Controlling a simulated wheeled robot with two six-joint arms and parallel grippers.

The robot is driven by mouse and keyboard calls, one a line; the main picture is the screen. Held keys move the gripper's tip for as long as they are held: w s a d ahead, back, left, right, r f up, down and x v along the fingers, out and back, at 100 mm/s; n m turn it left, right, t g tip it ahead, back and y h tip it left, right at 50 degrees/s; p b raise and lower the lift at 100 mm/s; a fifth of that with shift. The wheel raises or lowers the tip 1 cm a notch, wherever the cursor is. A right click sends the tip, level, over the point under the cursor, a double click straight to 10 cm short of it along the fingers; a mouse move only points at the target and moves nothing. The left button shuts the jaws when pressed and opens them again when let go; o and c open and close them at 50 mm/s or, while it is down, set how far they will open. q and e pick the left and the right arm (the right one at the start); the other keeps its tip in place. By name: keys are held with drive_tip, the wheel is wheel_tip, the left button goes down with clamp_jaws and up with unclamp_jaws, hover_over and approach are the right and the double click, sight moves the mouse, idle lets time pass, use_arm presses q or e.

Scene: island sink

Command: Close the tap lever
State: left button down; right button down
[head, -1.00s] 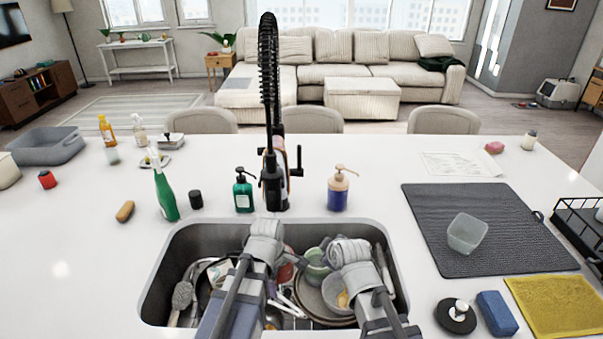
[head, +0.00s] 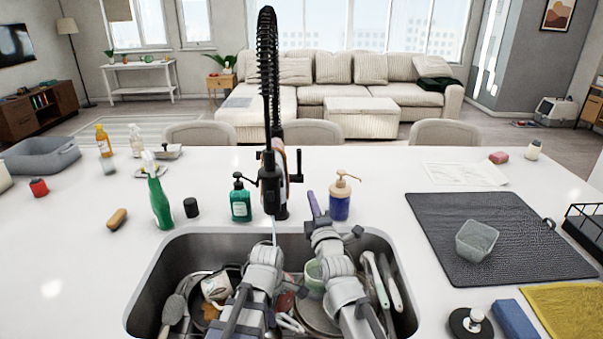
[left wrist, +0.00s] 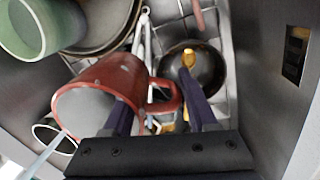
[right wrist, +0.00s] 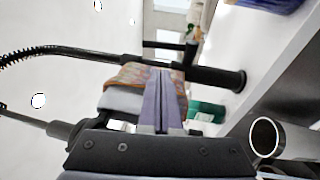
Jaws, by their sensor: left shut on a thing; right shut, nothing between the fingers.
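The black tap (head: 272,185) with a tall spring hose stands at the sink's back edge. Its lever (head: 298,161) sticks up on the tap's right side; it also shows in the right wrist view (right wrist: 165,44). A thin bluish stream (head: 274,232) runs down below the tap into the sink. My right gripper (head: 313,205) is shut and empty, raised just right of the tap, lower than the lever and apart from it. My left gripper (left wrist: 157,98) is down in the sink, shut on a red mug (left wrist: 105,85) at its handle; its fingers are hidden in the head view.
The sink (head: 165,275) is crowded with dishes, pans and utensils. A blue soap bottle (head: 340,200) stands close right of my right gripper, and a green soap bottle (head: 240,203) left of the tap. A dark mat (head: 470,260) with a clear container (head: 476,240) lies to the right.

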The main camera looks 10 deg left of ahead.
sight(300, 160)
drive_tip(key=p+x, duration=0.2)
drive_tip(key=x, duration=1.2)
drive_tip(key=shift+r, duration=0.1)
drive_tip(key=shift+w+a+r+p, duration=0.1)
drive_tip(key=shift+w+r+p, duration=0.35)
drive_tip(key=shift+w+p, duration=0.2)
